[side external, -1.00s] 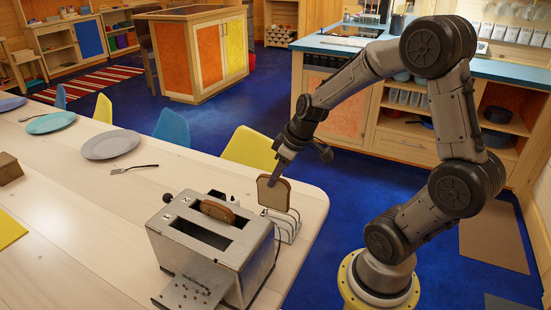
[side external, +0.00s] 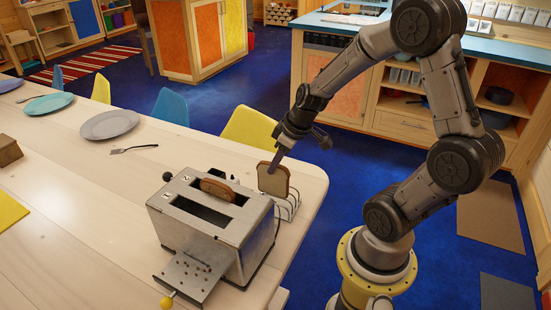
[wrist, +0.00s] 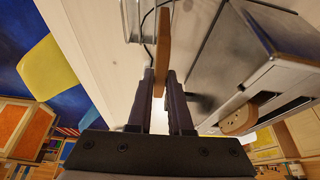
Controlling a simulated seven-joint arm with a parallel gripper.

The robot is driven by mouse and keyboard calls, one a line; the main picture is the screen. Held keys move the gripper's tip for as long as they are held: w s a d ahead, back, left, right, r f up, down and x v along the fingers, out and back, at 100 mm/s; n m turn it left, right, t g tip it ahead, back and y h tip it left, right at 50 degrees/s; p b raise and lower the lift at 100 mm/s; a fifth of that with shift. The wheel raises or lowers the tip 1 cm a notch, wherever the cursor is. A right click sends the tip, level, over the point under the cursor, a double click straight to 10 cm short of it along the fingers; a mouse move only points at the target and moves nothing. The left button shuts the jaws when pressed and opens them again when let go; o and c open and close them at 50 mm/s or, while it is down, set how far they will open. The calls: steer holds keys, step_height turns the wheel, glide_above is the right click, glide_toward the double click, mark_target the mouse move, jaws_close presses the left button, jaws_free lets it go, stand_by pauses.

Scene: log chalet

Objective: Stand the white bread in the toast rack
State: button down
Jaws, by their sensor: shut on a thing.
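The white bread (side external: 273,180) is a pale slice with a brown crust, held upright by my gripper (side external: 279,157). It shows nearly edge-on in the wrist view (wrist: 164,40), between my gripper's two fingers (wrist: 160,85), which are shut on it. The toast rack (side external: 290,207) is a small wire rack on the table beside the toaster. The slice's lower edge overlaps the rack's wires in the side view; I cannot tell how deep it sits or in which slot. Part of the rack (wrist: 136,22) also shows in the wrist view, beside the slice.
A metal toaster (side external: 215,225) stands close left of the rack, with a browner slice (side external: 217,188) in one slot. The table's edge is close to the rack's right. A yellow chair (side external: 250,127) stands behind. A fork (side external: 134,149) and plates lie further left.

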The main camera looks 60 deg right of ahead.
mark_target(270, 192)
steer(key=shift+f, duration=3.35)
steer(key=c, duration=0.8)
jaws_free()
steer(key=shift+o, duration=0.2)
steer(key=v, duration=1.3)
steer(key=shift+s+r, duration=0.15)
steer(key=shift+r, duration=0.2)
